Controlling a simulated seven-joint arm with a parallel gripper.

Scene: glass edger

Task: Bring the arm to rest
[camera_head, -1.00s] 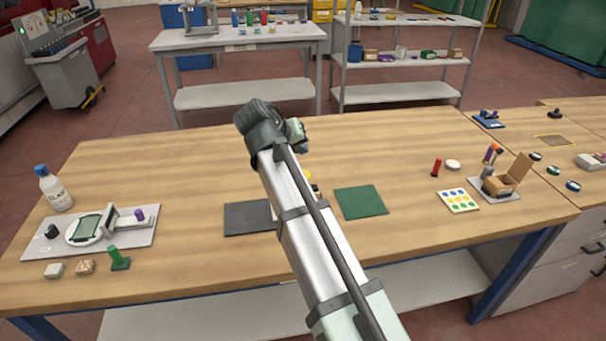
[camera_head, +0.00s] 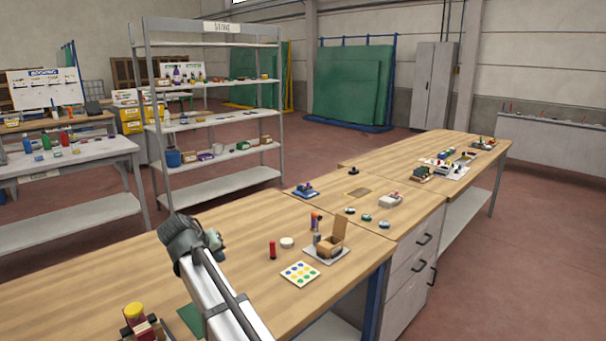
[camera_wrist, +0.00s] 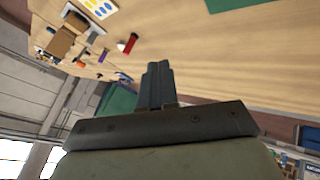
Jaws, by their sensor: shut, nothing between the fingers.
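My gripper (camera_wrist: 158,68) shows in the wrist view with its two dark fingers pressed together and nothing between them. It points out over the wooden workbench (camera_wrist: 235,50), apart from the objects there. In the head view my arm rises from the bottom edge, and its dark joint is above the left part of the workbench (camera_head: 235,215). The gripper's fingers cannot be made out in the head view.
On the bench are a dotted card (camera_head: 300,273), a red cylinder (camera_head: 272,250), an open cardboard box (camera_head: 330,243) and a green mat (camera_head: 192,320). A yellow-topped item (camera_head: 134,311) is at lower left. A shelf rack (camera_head: 210,117) stands behind.

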